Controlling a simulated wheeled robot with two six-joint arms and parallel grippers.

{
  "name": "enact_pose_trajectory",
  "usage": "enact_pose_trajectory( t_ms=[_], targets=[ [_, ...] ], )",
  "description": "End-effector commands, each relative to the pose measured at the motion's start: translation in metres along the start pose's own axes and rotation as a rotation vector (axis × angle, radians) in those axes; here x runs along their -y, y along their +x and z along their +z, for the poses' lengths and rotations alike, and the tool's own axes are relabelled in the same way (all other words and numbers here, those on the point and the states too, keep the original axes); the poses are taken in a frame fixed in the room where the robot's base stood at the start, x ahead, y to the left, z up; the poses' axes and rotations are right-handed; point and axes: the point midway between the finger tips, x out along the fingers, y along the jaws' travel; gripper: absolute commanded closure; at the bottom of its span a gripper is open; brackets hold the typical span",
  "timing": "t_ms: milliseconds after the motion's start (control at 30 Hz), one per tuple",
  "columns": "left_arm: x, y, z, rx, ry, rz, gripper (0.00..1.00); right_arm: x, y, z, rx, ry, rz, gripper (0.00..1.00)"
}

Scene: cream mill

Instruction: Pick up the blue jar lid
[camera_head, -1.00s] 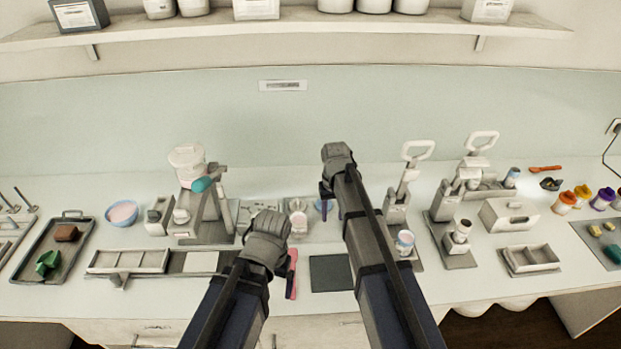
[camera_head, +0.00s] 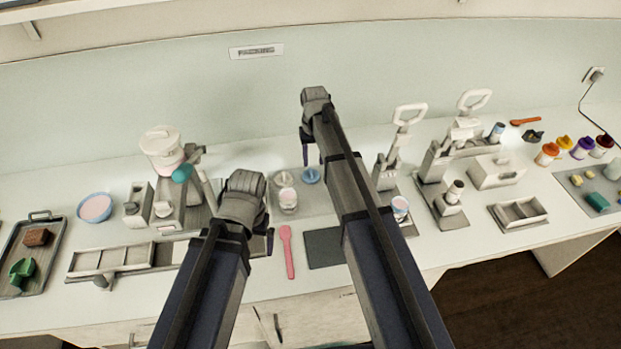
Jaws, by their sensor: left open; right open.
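The blue jar lid (camera_head: 311,175) lies on a grey tray on the counter, at the centre of the head view. A pale lid (camera_head: 284,179) lies just left of it, and a small jar with pink contents (camera_head: 288,199) stands in front. My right gripper (camera_head: 312,157) is open and empty, with its fingers pointing down close to the blue lid; whether they touch it cannot be told. My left gripper (camera_head: 245,236) is open and empty over the counter, left of the small jar; its hand hides much of its fingers.
A pink spatula (camera_head: 287,252) and a dark mat (camera_head: 324,248) lie at the front. A white mixer-like machine (camera_head: 162,152) stands left, beside a bowl (camera_head: 95,207). Lever presses (camera_head: 391,160) stand right of my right arm.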

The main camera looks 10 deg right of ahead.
Motion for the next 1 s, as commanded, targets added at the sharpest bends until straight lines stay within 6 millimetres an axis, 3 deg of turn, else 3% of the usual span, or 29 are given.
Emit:
enact_pose_trajectory(
  t_ms=[267,633,933,1000],
  targets=[
    [-0.001,0.009,-0.001,0.0,0.0,0.0,0.01,0.002,0.009,-0.002,0.0,-0.001,0.0,0.53],
    [-0.005,0.051,-0.003,0.0,-0.001,0.0,0.01,0.008,0.051,-0.007,0.0,-0.001,0.0,0.53],
    [-0.005,0.051,-0.003,0.0,-0.001,0.0,0.01,0.008,0.051,-0.007,0.0,0.0,0.0,0.53],
    [-0.005,0.051,-0.003,0.0,-0.001,0.0,0.01,0.008,0.051,-0.007,0.0,0.0,0.0,0.6]
  ],
)
